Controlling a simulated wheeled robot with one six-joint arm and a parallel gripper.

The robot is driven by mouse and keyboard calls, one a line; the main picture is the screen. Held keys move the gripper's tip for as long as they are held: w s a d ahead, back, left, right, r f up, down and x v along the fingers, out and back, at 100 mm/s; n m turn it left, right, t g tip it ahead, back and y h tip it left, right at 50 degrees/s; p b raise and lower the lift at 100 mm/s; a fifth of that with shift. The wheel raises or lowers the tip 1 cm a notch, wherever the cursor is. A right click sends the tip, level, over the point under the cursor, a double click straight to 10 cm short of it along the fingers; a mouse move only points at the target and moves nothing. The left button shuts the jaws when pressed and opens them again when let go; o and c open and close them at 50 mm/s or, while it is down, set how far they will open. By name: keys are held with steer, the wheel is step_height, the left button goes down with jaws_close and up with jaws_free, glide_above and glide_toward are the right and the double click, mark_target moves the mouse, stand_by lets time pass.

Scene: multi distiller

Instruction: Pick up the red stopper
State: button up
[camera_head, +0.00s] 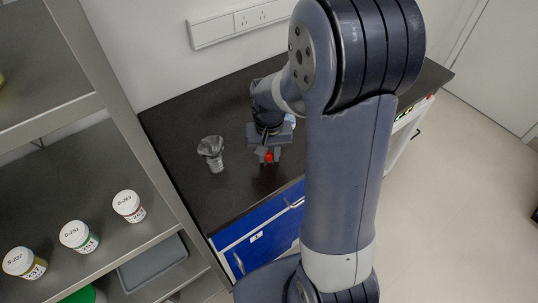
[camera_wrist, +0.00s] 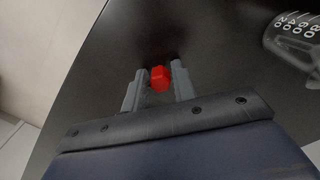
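The red stopper (camera_head: 268,157) is small and shows just below my gripper (camera_head: 268,153) over the dark bench top in the head view. In the wrist view the stopper (camera_wrist: 160,78) lies between the tips of my two grey fingers (camera_wrist: 160,80), one on each side. The fingers are apart, with narrow dark gaps between them and the stopper, so the gripper looks open around it. Whether either fingertip touches it is hard to tell. What lies under the stopper is hidden.
A clear glass vessel (camera_head: 212,152) stands on the bench (camera_head: 185,115) left of my gripper; a graduated glass vessel (camera_wrist: 292,38) shows at upper right in the wrist view. A metal shelf (camera_head: 120,115) with labelled jars (camera_head: 128,206) stands at left. A wall with sockets (camera_head: 240,20) is behind.

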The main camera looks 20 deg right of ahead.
jaws_close()
steer(key=shift+r, duration=0.1)
